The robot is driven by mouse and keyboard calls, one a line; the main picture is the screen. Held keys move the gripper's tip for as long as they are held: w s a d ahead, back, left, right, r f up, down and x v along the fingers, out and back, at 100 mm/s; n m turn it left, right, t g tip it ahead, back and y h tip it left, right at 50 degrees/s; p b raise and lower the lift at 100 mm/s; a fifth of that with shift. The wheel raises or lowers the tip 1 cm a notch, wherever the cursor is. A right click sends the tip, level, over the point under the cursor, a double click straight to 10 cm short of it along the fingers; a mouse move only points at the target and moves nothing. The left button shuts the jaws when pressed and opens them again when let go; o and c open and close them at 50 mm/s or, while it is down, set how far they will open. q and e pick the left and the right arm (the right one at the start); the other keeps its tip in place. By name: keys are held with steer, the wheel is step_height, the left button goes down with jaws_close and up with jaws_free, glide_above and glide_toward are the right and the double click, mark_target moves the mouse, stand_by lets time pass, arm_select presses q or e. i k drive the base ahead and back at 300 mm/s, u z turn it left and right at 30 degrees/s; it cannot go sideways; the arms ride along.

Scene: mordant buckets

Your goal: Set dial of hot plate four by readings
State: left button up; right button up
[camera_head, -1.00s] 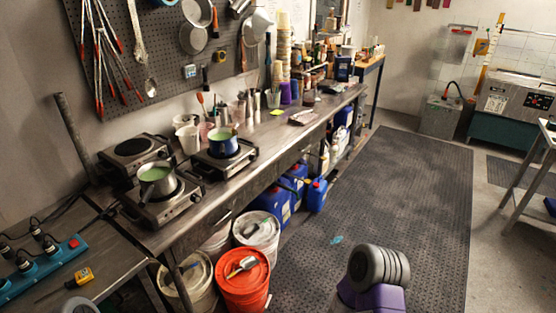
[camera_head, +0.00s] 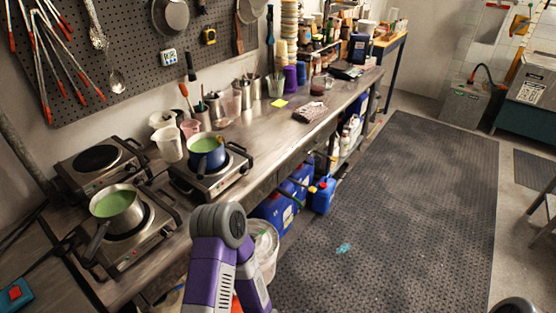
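Three hot plates stand on the steel bench. The back left hot plate (camera_head: 97,159) is bare. The front left hot plate (camera_head: 150,240) carries a steel pot (camera_head: 116,207) of green liquid. The right hot plate (camera_head: 236,172) carries a blue pot (camera_head: 206,155), also with green liquid. None is readably marked as four, and dial settings are too small to read. A small white display unit (camera_head: 168,57) hangs on the pegboard; its reading is not legible. A purple and grey link of my arm rises at bottom centre-left. Neither gripper shows.
White jugs (camera_head: 167,143) and cups stand behind the right hot plate. Blue canisters (camera_head: 322,195) and a white bucket (camera_head: 268,245) stand below the bench front. The dark floor mat (camera_head: 400,210) is mostly clear. A power strip (camera_head: 14,295) is at lower left.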

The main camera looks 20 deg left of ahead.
mark_target(244, 170)
steer(key=u, duration=0.55)
steer(key=i, duration=1.1)
steer(key=u, duration=0.85)
